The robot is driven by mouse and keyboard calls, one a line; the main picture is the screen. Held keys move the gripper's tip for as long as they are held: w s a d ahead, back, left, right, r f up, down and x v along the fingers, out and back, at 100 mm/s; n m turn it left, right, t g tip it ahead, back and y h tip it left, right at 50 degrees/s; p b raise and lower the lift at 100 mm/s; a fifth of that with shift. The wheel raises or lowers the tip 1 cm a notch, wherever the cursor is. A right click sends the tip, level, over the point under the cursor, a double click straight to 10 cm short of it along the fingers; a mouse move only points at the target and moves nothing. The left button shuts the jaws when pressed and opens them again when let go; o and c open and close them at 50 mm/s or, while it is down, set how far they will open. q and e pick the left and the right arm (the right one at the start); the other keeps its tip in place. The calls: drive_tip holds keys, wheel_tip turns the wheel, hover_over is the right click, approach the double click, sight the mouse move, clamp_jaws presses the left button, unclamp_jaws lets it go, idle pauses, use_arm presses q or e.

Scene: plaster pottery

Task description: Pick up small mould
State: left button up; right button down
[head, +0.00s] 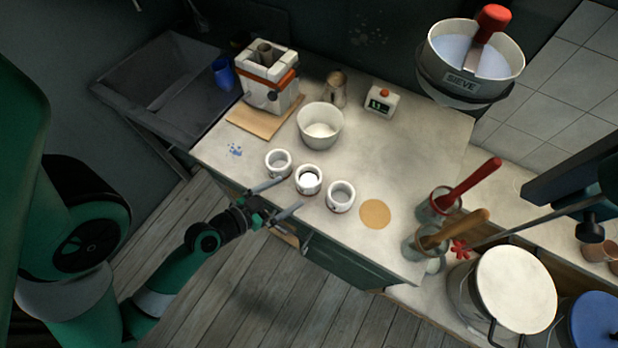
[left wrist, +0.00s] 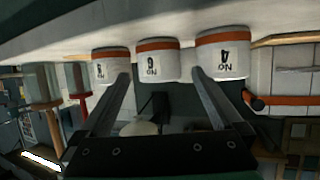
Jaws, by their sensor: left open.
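Three small white round moulds with orange bands and printed numbers stand in a slanting row near the bench's front edge: a left one (head: 278,163), a middle one (head: 309,181) and a right one (head: 341,198). The middle one holds something white. I cannot tell which is the small mould. My left gripper (head: 289,194) is open and empty just in front of the middle mould. In the left wrist view, the fingers (left wrist: 161,76) point towards the middle mould (left wrist: 158,62), with the others at left (left wrist: 111,66) and right (left wrist: 222,55). My right gripper is not seen.
A white bowl (head: 320,128), a metal jug (head: 336,90), a timer (head: 381,102) and a block-built box (head: 270,82) stand behind the moulds. A tan disc (head: 375,214) lies right of them. Tool jars (head: 437,204) stand further right. A sieve (head: 472,62) is at the upper right.

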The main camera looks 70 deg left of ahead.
sight(298, 186)
use_arm(q)
drive_tip(key=x, duration=0.3)
drive_tip(key=shift+w+a+r+p, duration=0.1)
drive_tip(key=shift+w+a+p, duration=0.05)
drive_tip(key=shift+w+p, duration=0.15)
drive_tip(key=shift+w+a+f, duration=0.15)
drive_tip(key=shift+w+f, duration=0.15)
drive_tip(key=shift+w, duration=0.05)
drive_tip(key=x, duration=0.5)
drive_tip(key=c, duration=1.5)
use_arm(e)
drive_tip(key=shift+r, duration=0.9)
use_arm(q)
drive_tip(key=shift+r+p, duration=0.15)
drive_tip(key=shift+p, duration=0.15)
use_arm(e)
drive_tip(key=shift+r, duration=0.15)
